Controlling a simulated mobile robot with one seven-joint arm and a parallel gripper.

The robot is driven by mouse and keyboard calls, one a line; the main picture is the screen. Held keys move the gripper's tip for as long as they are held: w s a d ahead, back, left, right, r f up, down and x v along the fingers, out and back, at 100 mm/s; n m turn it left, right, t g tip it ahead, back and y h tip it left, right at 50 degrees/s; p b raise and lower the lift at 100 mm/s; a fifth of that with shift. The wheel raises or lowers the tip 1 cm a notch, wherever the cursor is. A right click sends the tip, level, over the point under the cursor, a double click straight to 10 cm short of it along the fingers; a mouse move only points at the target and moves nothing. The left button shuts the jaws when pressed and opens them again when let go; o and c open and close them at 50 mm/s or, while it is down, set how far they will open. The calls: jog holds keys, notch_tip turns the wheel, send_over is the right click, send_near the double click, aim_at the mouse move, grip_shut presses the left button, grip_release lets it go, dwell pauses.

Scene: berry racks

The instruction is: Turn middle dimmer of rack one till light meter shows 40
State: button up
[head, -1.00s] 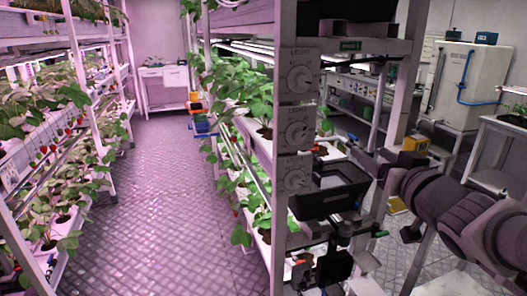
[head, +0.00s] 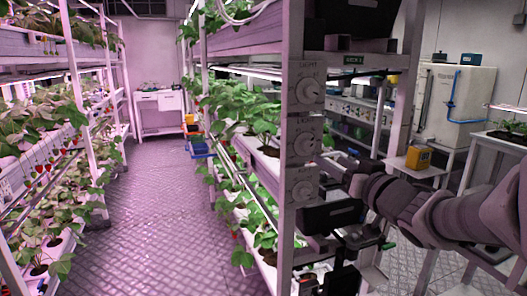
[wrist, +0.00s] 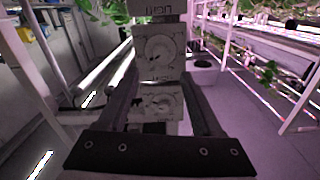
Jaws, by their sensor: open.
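Three light dimmers sit one above another on the rack's front post in the head view: the top one (head: 308,90), the middle one (head: 304,142) and the bottom one (head: 301,190). The wrist view is upside down. There the middle dimmer (wrist: 160,50) lies just beyond my fingertips, and another dimmer (wrist: 158,103) shows between the fingers. My gripper (wrist: 161,67) is open and empty, its fingers on either side of the dimmer column. In the head view its fingers are hard to make out. I cannot read a light meter; a dark box (head: 332,215) stands below the dimmers.
Plant shelves (head: 255,140) adjoin the dimmer post on its left. A clear aisle (head: 165,220) runs between them and another plant rack (head: 35,150). A yellow box (head: 418,157) is on a table behind my arm. A white tank (head: 460,90) stands at the back right.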

aim_at(309, 147)
jog(key=x, duration=0.9)
jog(key=shift+w+a+b, duration=0.1)
jog(key=shift+w+b, duration=0.1)
jog(key=shift+b, duration=0.1)
grip_shut()
